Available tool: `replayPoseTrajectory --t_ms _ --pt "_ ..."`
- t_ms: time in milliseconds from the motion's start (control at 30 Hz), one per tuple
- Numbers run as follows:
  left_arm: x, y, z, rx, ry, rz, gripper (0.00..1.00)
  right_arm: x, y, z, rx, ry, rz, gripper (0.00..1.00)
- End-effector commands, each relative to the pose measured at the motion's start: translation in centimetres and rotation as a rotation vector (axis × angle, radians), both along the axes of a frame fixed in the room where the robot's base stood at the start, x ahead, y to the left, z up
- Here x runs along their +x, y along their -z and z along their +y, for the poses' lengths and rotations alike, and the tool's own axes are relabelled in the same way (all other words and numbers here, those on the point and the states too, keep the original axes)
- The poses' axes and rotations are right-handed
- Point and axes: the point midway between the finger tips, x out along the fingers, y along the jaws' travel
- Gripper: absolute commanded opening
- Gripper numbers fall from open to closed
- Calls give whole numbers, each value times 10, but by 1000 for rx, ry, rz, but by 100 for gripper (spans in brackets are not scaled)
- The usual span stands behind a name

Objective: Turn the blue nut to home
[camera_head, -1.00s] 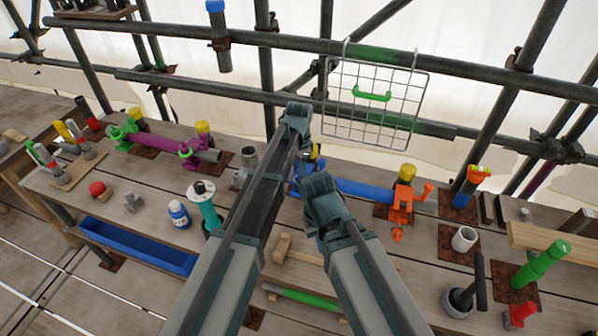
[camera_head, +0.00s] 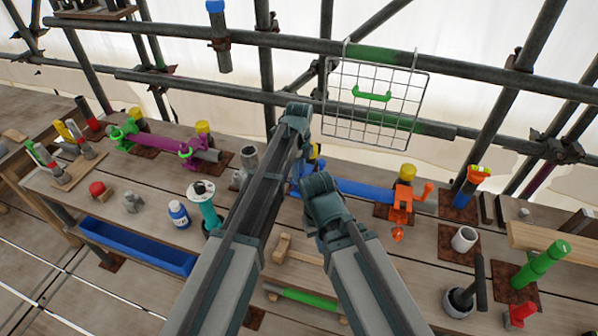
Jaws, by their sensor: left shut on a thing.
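A blue clamp (camera_head: 303,177) sits on the scaffold table at the left end of a blue tube (camera_head: 362,191). It shows only in the gap between my two arms. My left gripper (camera_head: 300,155) points down at this clamp, and its fingertips are mostly hidden behind my own arm. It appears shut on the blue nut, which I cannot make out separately. My right wrist (camera_head: 322,200) is just in front and to the right of the clamp; its jaws are hidden below it. An orange clamp (camera_head: 402,202) holds the tube's right end.
A purple tube (camera_head: 160,143) in green and purple clamps lies left. A blue tray (camera_head: 135,245), a bottle (camera_head: 178,214) and a teal post (camera_head: 207,212) stand left of my arms. A wire basket (camera_head: 375,98) hangs behind. A green post (camera_head: 540,263) stands right.

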Motion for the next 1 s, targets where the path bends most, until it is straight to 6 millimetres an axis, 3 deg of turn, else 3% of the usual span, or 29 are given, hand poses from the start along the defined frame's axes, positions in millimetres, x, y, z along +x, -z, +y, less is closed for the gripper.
replayPoseTrajectory --t_ms 400,1000 --pt "0 0 0 0 224 0 0 0 0 0 0 0 0 0" --pt "0 0 0 0 276 0 0 0 0 0 0 0 0 0"
